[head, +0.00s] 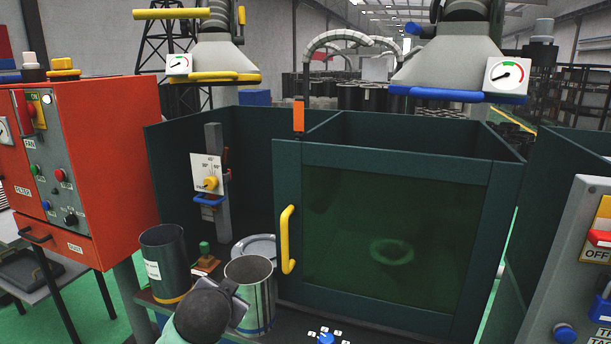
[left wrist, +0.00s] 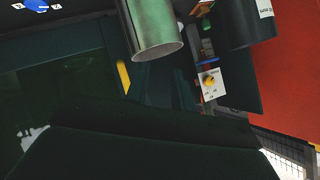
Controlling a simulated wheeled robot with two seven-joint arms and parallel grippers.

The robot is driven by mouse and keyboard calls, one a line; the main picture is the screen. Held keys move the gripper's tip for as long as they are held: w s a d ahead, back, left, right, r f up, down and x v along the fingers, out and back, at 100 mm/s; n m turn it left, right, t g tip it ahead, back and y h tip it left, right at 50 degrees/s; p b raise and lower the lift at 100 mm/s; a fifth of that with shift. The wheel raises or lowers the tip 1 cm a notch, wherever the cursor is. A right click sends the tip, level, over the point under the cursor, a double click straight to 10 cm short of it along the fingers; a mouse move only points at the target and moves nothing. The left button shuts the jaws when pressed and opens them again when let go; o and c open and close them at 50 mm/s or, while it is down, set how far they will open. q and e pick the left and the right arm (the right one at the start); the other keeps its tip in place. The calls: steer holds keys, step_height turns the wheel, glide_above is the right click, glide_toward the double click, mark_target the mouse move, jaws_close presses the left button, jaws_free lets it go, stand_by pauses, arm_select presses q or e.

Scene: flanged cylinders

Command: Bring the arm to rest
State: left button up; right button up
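A silver metal cylinder (head: 250,290), open at the top, stands upright at the front of the bench, left of the yellow door handle. It also shows upside down at the top of the left wrist view (left wrist: 154,32). My left arm comes in from the bottom of the head view, and its gripper (head: 236,300) is at the cylinder's left side. The wrist and the cylinder hide most of the fingers, so I cannot tell whether they touch or hold it. My right gripper is in neither view.
A dark cylinder (head: 165,262) with a white label stands to the left. A green cabinet with a windowed door and yellow handle (head: 288,240) is close on the right. A silver flanged piece (head: 256,246) lies behind. An orange control box (head: 105,150) stands far left.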

arm_select(q)
steer(key=s+d+f+n+g+h, duration=0.1)
steer(key=s+f+g, duration=0.3)
steer(key=s+f, duration=1.2)
steer(key=s+d+f+n+g+h, duration=0.1)
steer(key=s+f+g, duration=0.4)
steer(key=s+f, duration=1.2)
steer(key=shift+s+d+n+g, duration=0.3)
steer(key=shift+s+n, duration=0.6)
steer(key=shift+s, duration=0.2)
